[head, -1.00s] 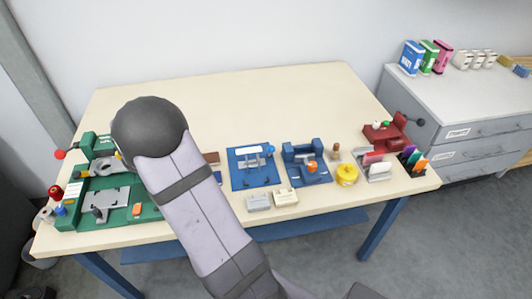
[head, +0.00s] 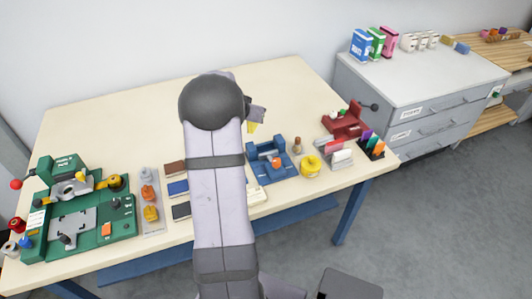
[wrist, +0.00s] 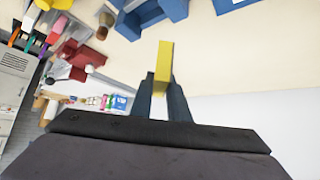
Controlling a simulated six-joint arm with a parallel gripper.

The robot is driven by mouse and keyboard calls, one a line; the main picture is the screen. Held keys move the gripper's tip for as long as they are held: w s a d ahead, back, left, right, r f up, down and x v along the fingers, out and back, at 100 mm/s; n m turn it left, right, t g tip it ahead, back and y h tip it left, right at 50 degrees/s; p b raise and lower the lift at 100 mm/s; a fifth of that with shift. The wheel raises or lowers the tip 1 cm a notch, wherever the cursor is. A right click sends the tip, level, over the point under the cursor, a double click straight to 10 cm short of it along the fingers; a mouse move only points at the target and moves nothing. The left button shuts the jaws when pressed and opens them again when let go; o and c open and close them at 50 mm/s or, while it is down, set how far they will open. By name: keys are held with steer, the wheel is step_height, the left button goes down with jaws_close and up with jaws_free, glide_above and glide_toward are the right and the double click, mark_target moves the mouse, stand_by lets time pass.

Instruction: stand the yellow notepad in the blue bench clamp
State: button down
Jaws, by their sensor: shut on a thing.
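The yellow notepad (wrist: 164,62) is held between the fingertips of my gripper (wrist: 160,98) in the wrist view and sticks out past them. In the head view a small part of the notepad (head: 252,127) shows below my gripper (head: 257,116), above the table's back half. The blue bench clamp (head: 263,152), with an orange knob, stands on the table nearer the front, apart from the notepad. In the wrist view, blue parts that look like the clamp (wrist: 150,14) show at the top edge. My arm hides part of the table in the head view.
A yellow round container (head: 310,167), a card holder (head: 340,158) and a red device (head: 345,124) stand right of the clamp. A green fixture board (head: 118,232) is at the left. The table's back left (head: 110,120) is clear.

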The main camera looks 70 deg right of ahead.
steer(key=s+d, duration=0.2)
steer(key=s, duration=0.2)
steer(key=shift+m+g, duration=0.3)
steer(key=shift+m, duration=0.1)
steer(key=shift+w+f+b, duration=0.1)
steer(key=shift+f+b, duration=0.8)
steer(key=shift+f, duration=3.9)
steer(key=shift+f+b, duration=0.35)
steer(key=shift+b, duration=0.35)
steer(key=c, duration=1.7)
jaws_free()
steer(key=shift+a, duration=0.1)
steer(key=shift+r, duration=0.1)
steer(key=shift+r+p, duration=0.5)
steer(key=shift+p, duration=0.2)
steer(key=b+v, duration=0.1)
steer(key=v, duration=1)
steer(key=shift+a+r+b, duration=0.1)
steer(key=shift+a+b, duration=0.25)
steer(key=shift+b, duration=0.05)
